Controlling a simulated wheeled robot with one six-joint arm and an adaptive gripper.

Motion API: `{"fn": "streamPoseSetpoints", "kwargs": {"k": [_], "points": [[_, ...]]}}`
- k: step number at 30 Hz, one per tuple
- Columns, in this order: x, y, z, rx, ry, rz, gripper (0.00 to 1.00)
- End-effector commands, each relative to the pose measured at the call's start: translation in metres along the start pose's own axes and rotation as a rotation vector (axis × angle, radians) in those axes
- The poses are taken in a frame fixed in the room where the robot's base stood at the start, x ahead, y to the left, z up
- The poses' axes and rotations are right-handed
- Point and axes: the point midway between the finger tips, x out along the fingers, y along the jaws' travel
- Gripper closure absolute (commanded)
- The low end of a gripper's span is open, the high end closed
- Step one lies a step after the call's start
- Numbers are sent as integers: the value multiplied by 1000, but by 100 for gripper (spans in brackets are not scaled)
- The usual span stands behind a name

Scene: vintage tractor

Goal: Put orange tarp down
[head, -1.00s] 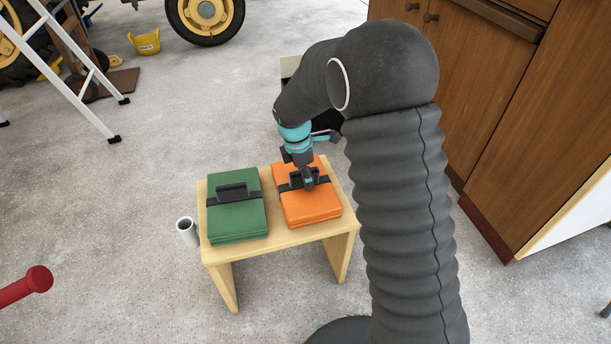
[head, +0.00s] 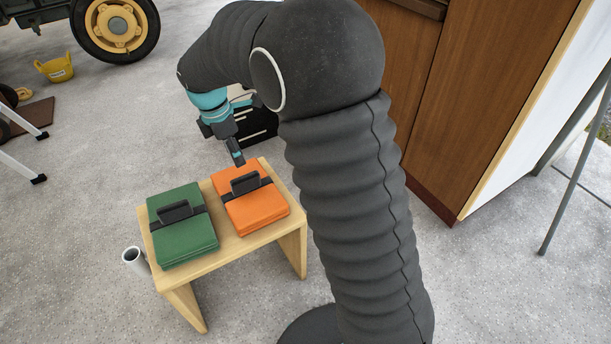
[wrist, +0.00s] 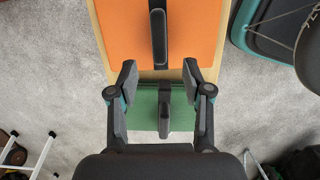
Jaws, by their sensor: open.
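The folded orange tarp (head: 262,212) lies flat on the right part of a small wooden bench (head: 232,246), with a black strap and handle (head: 246,182) on top. My gripper (head: 240,163) is above the tarp's far edge, apart from the handle. In the wrist view the orange tarp (wrist: 190,35) fills the top middle, and my gripper (wrist: 160,78) shows two spread fingers with nothing between them. A folded green tarp (head: 183,240) with a black handle lies beside the orange one on the left part of the bench.
A white tube (head: 134,260) stands on the floor left of the bench. A wooden cabinet (head: 480,100) stands to the right. A dark box (head: 258,122) sits behind the bench. Grey floor is free at left and front.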

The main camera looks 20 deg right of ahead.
Motion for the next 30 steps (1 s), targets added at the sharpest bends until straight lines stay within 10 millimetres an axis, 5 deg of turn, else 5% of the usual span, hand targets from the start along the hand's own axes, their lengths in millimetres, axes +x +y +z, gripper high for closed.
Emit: {"fn": "streamPoseSetpoints", "kwargs": {"k": [5,15,30], "points": [[-29,-25,24,171,21,43,50],[-89,-122,77,743,118,158,50],[-107,-270,106,1559,339,287,50]]}}
